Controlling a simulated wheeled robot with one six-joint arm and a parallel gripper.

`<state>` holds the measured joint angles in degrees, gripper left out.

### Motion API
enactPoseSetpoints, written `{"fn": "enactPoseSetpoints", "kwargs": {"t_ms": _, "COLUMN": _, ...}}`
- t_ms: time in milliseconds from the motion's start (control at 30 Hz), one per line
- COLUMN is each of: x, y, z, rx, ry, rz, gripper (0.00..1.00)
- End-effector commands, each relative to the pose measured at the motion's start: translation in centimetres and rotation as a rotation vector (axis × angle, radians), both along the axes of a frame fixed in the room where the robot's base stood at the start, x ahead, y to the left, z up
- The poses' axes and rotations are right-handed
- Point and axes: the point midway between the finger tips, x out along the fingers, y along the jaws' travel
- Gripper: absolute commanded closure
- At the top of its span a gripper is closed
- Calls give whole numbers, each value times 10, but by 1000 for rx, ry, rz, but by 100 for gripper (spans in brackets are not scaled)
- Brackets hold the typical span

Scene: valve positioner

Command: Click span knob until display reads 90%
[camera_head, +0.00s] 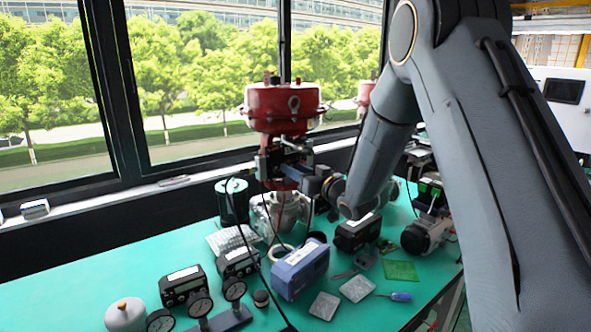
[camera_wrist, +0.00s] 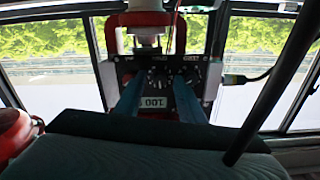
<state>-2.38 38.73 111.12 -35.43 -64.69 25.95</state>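The valve positioner's dark front panel (camera_wrist: 158,72) fills the middle of the wrist view, with small white labels along its top and a round marked dial at its centre. Its white display (camera_wrist: 153,102) reads 100; part of it may be covered. The span knob cannot be told apart for certain. My gripper (camera_wrist: 158,88) has two blue fingers spread apart in front of the panel, with the dial and display showing between them. Nothing is held. In the head view my gripper (camera_head: 306,179) is beside the positioner below the red actuator (camera_head: 283,107), and contact cannot be told.
A dark cable (camera_wrist: 272,90) crosses the right of the wrist view. Windows stand behind the valve.

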Motion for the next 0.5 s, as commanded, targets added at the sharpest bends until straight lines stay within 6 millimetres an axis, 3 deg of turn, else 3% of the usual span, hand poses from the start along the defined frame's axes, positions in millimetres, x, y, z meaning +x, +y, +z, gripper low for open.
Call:
{"fn": "enactPoseSetpoints", "kwargs": {"t_ms": 200, "x": 0, "y": 0, "z": 0, "rx": 0, "ry": 0, "rz": 0, "gripper": 66}}
{"fn": "enactPoseSetpoints", "kwargs": {"t_ms": 400, "x": 0, "y": 0, "z": 0, "rx": 0, "ry": 0, "rz": -1, "gripper": 100}}
{"fn": "enactPoseSetpoints", "kwargs": {"t_ms": 500, "x": 0, "y": 0, "z": 0, "rx": 0, "ry": 0, "rz": -1, "gripper": 100}}
